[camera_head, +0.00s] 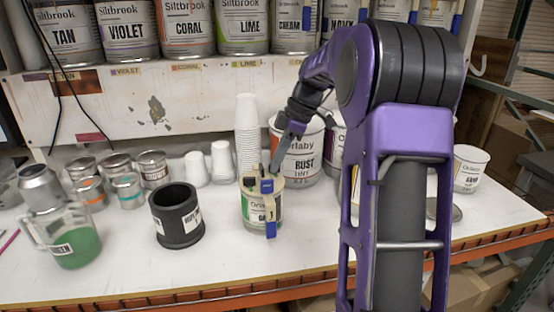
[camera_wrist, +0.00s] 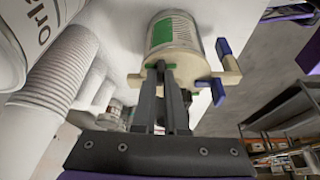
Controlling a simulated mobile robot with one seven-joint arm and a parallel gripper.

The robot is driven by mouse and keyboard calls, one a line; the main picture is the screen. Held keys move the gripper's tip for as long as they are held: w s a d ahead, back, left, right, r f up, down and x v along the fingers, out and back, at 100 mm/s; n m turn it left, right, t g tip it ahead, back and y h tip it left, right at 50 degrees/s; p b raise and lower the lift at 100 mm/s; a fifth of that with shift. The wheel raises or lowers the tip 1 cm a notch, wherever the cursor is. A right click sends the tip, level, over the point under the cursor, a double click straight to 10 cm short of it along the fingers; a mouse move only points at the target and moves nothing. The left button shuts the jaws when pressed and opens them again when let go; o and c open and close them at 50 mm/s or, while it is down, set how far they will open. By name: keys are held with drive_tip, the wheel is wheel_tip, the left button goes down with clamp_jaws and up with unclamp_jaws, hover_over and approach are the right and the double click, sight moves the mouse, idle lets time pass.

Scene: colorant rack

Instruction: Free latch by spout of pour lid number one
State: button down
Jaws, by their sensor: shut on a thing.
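A small metal can (camera_head: 262,212) with a green and white label stands near the front middle of the table. Its beige pour lid (camera_wrist: 180,62) faces the wrist camera and has beige arms at its edge. Blue-tipped latch pieces (camera_wrist: 223,48) show on the right side of the lid, and a blue piece (camera_head: 267,187) shows on top in the head view. My gripper (camera_wrist: 165,72) is at the lid, its dark fingers shut on a green latch piece (camera_wrist: 158,66). The fingers partly hide this piece. I cannot tell which part is the spout.
A black cylinder (camera_head: 177,215) and a jug of green liquid (camera_head: 75,240) stand left. Bare table lies between can and cylinder.

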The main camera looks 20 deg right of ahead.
idle(0.4)
drive_tip(key=c, duration=0.9)
unclamp_jaws()
drive_tip(key=shift+c, duration=0.2)
drive_tip(key=p+v, duration=0.3)
drive_tip(key=v, duration=1.4)
drive_tip(key=shift+r, duration=0.2)
